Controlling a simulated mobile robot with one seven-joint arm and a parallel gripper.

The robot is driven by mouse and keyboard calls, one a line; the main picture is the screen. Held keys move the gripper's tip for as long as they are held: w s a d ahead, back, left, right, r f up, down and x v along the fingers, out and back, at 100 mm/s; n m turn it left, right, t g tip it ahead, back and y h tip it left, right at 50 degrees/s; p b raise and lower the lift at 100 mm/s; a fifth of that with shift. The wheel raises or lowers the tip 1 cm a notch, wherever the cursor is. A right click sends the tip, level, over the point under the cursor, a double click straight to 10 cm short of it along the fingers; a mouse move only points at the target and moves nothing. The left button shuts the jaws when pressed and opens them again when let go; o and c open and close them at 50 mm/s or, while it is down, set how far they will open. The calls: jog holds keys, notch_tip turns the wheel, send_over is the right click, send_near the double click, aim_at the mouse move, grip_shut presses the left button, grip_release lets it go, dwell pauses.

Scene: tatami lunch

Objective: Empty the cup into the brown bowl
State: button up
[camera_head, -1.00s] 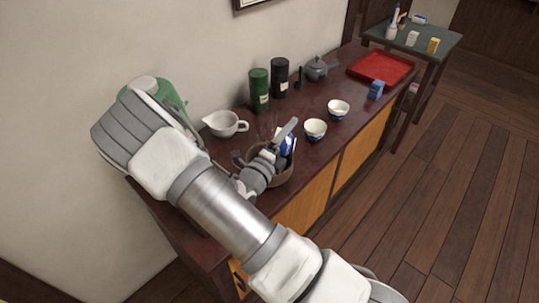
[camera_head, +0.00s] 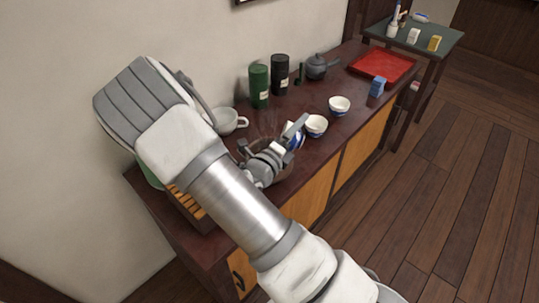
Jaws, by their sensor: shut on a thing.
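My gripper (camera_head: 289,140) is above the brown bowl, shut on a blue-and-white cup (camera_head: 298,141). The cup appears tilted, and only part of it shows beside the gripper. Its mouth and contents cannot be seen. The brown bowl (camera_head: 286,171) stands on the dark red-brown cabinet top. My gripper and wrist hide much of the bowl, including most of its inside.
Two white-and-blue bowls (camera_head: 316,126) (camera_head: 339,106) stand to the right. A white spouted bowl (camera_head: 225,121) is behind my arm. Green (camera_head: 259,85) and black (camera_head: 280,75) canisters, a grey teapot (camera_head: 316,66), a blue carton (camera_head: 377,87) and a red tray (camera_head: 382,64) stand farther back.

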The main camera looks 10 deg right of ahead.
jog(key=shift+s+d+m, duration=0.15)
jog(key=shift+d+m, duration=0.15)
jog(key=shift+d, duration=0.05)
jog(key=s+d+f+m+g+y+b, duration=0.1)
jog(key=s+d+f+m+y+b, duration=0.1)
jog(key=d+f+m+y+b, duration=0.3)
notch_tip(320, 180, down, 4)
jog(key=d+m+b, duration=0.1)
jog(key=m+b, duration=0.5)
jog(key=shift+s+y, duration=0.25)
jog(key=shift+y, duration=0.05)
jog(key=shift+d, duration=0.1)
dwell(0.9)
